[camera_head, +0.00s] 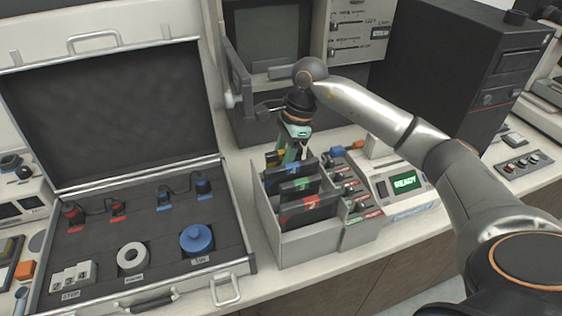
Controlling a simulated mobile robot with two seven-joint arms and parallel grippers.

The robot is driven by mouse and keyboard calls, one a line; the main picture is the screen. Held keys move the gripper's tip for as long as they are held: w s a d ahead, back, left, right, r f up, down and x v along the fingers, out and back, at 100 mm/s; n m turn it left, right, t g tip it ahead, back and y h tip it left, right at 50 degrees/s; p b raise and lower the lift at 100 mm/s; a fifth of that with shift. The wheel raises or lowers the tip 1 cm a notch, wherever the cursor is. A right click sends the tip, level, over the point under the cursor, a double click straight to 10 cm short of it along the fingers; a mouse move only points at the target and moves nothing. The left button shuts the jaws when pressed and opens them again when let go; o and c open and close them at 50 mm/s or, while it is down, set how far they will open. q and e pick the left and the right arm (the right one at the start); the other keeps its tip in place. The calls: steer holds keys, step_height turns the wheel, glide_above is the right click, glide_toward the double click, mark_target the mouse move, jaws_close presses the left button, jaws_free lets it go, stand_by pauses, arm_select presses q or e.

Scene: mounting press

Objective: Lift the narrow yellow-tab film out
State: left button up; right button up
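A grey open-topped box (284,247) stands on the bench and holds several dark upright films. A red-tab film (309,207) is at the front, with a green-tab film (298,186) behind it. A yellow tab (271,159) shows at the back left of the box, partly hidden behind my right gripper; I cannot tell the film's width. My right gripper (291,158) comes down from above over the back of the box, close to the yellow tab. Its fingertips are small and partly hidden, so I cannot tell whether they hold anything. My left gripper is out of view.
An open case (236,262) with a blue round part (196,240) and a white ring (132,258) lies to the left. A panel with a lit READY display (405,182) stands right of the box.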

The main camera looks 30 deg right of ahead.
jaws_close()
stand_by(0.6)
steer(key=shift+r, duration=0.1)
stand_by(1.2)
